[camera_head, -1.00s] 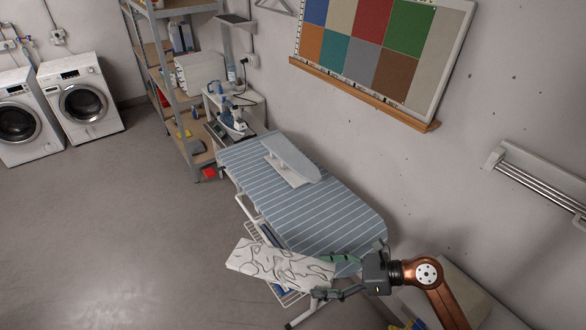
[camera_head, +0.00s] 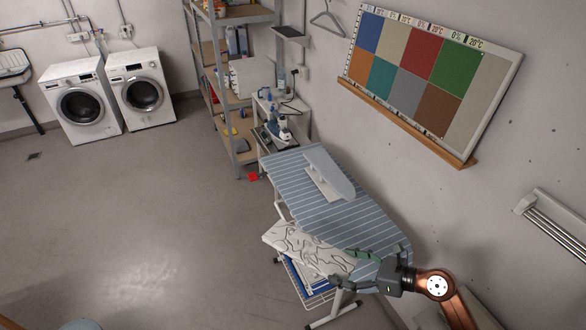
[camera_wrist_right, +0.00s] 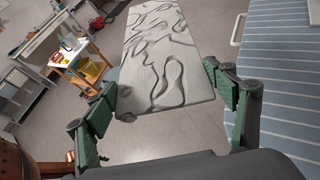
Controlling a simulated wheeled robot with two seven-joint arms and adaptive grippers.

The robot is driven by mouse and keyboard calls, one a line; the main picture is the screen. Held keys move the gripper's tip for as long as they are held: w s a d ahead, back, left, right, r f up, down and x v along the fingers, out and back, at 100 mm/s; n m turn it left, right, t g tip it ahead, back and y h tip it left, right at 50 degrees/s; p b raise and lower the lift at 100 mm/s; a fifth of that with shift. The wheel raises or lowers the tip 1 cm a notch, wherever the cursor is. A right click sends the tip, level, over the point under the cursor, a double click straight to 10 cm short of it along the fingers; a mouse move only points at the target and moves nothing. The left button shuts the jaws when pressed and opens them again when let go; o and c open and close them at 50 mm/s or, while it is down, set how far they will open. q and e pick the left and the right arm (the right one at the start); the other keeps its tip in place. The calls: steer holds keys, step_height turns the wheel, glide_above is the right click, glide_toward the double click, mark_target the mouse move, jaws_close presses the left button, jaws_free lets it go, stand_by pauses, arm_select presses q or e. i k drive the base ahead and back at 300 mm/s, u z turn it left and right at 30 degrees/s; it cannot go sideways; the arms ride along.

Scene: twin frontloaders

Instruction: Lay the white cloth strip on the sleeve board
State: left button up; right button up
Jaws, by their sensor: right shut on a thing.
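The white cloth strip (camera_head: 300,248), marked with grey wavy lines, is in my right gripper (camera_head: 340,267). It reaches left from the fingers along the near side of the ironing board, above a wire rack. In the right wrist view the strip (camera_wrist_right: 160,55) extends away between the two green-and-grey fingers, over the floor and left of the striped board. The sleeve board (camera_head: 328,175), pale grey and narrow, stands on the far half of the ironing board, apart from the strip. Nothing lies on its visible top. My left gripper is not in view.
The blue striped ironing board (camera_head: 325,218) has free room in front of the sleeve board. A wall is close on its right. A metal shelf (camera_head: 238,90) and a small table with an iron (camera_head: 278,130) stand behind. The floor on the left is open.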

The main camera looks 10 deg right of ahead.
mark_target(314, 159)
steer(key=u, duration=0.95)
steer(key=i, duration=4.75)
steer(key=z, duration=3.5)
